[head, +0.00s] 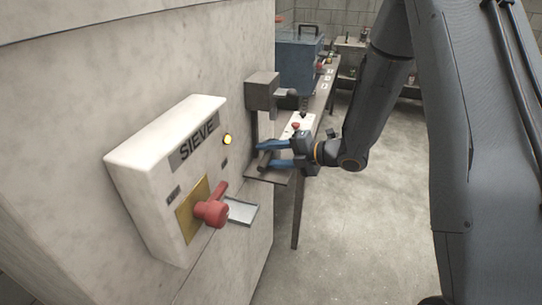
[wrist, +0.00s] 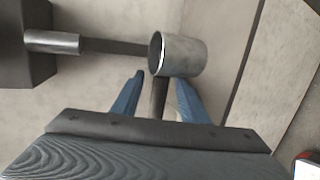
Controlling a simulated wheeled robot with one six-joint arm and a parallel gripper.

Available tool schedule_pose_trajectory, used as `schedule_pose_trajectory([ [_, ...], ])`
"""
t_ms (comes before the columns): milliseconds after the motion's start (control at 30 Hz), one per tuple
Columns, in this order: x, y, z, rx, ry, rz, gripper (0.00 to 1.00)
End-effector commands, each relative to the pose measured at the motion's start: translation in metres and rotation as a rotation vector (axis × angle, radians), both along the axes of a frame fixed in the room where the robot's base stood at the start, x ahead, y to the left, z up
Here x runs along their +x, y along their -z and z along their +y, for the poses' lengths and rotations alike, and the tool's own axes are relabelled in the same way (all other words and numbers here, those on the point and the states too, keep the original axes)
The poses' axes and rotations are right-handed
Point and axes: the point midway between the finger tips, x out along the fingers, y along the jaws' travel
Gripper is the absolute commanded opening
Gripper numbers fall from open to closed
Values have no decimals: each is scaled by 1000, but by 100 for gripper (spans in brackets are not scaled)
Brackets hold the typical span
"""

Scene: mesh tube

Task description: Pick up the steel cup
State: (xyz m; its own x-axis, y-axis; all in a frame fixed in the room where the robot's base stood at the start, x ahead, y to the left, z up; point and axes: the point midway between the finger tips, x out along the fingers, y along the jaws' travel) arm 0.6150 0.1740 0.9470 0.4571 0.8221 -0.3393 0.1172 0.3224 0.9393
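The steel cup (wrist: 178,56) is a grey metal cylinder in the wrist view, lying sideways in the picture with its bright rim to the left. A dark handle-like bar (wrist: 159,98) runs from it towards my gripper. My gripper (wrist: 159,80) has two blue fingers spread on either side of this bar, with a gap on each side, so it is open. The cup is just beyond the fingertips. In the head view my gripper (head: 264,155) is at the shelf by the wall; the cup is too small and covered there to make out.
A dark box (head: 262,90) with a spout (head: 286,92) is above the gripper; the spout also shows in the wrist view (wrist: 55,42). A white SIEVE panel (head: 165,170) with a red lever (head: 212,212) is on the near wall. A blue bin (head: 298,65) stands behind. The floor at right is clear.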

Motion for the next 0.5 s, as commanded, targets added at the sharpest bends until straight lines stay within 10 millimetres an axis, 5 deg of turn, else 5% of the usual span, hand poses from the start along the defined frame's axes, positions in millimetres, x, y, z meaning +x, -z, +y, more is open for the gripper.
schedule_pose_trajectory([
  [300, 2, 2, 4, 0, 0, 0, 38],
  [500, 2, 2, 4, 0, 0, 1, 4],
])
